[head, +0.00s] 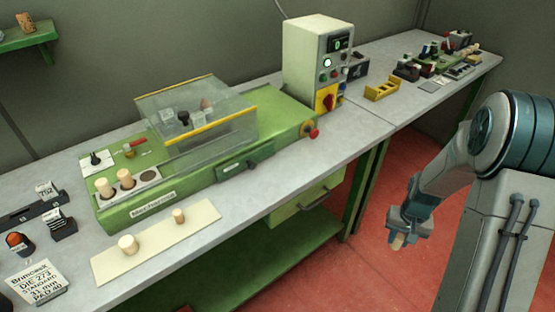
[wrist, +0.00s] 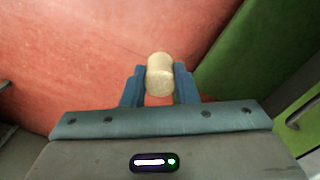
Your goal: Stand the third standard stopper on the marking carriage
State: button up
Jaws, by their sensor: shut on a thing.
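My gripper (head: 402,228) hangs over the red floor, right of the bench and away from it. It is shut on a pale cork stopper (wrist: 160,76), which sticks out past the two blue fingertips in the wrist view. In the head view the held stopper (head: 397,242) shows small below the fingers. The marking carriage (head: 137,192) is at the left end of the green machine. Two stoppers, one left (head: 104,187) and one middle (head: 126,179), stand in its round seats. The right seat (head: 150,175) looks empty.
A cream board (head: 155,245) on the bench front holds a larger stopper (head: 128,244) and a smaller one (head: 179,216). A clear guard (head: 200,120) covers the machine's middle. A control box (head: 317,65) stands behind.

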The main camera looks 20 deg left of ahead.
aim_at(148, 176)
jog(key=u, duration=1.5)
